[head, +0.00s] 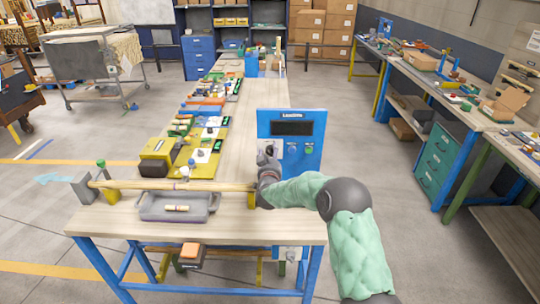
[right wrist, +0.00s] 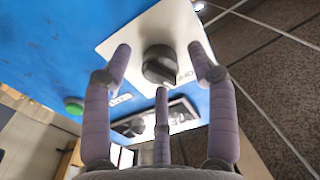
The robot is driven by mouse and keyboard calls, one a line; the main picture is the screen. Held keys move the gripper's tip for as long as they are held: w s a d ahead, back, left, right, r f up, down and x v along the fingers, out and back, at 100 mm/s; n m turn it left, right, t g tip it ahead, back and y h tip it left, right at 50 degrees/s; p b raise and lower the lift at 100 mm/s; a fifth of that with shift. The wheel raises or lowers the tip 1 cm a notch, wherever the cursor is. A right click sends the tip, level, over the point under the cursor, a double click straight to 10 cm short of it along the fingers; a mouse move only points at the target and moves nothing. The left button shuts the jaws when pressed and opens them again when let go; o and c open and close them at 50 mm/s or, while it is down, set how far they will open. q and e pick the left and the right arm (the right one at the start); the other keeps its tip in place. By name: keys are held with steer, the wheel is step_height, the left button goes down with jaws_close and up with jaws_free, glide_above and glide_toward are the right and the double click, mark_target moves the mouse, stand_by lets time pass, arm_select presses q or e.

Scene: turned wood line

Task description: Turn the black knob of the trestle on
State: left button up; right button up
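The black knob (right wrist: 160,66) sits on a pale plate (right wrist: 128,38) on the blue control panel (head: 265,122), which stands on the wooden worktable. Lettering shows beside the knob, partly hidden; I cannot tell which mark the knob points to. My right gripper (right wrist: 160,70) has three fingers spread around the knob with gaps visible; I see no clear contact. In the head view my right gripper (head: 267,160) is in front of the panel's lower left and partly covers the knob's area. My left gripper is not in view.
The panel has a dark display (head: 292,128) and a green button (head: 309,149). A second black control (right wrist: 132,126) shows near the knob. A grey tray (head: 151,210) and a wooden rail (head: 150,185) are left of my right arm. Open floor lies right of the table.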

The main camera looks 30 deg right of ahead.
steer(key=c, duration=1)
steer(key=m+b, duration=0.4)
steer(key=shift+f+b, duration=0.2)
steer(key=shift+b, duration=0.15)
steer(key=shift+c, duration=0.2)
steer(key=m+b, duration=0.2)
steer(key=m, duration=0.1)
steer(key=shift+b, duration=0.4)
steer(key=shift+r+m+b, duration=0.1)
steer(key=shift+m+b, duration=0.7)
steer(key=shift+m, duration=0.3)
steer(key=o, duration=1.1)
steer(key=shift+o, duration=0.2)
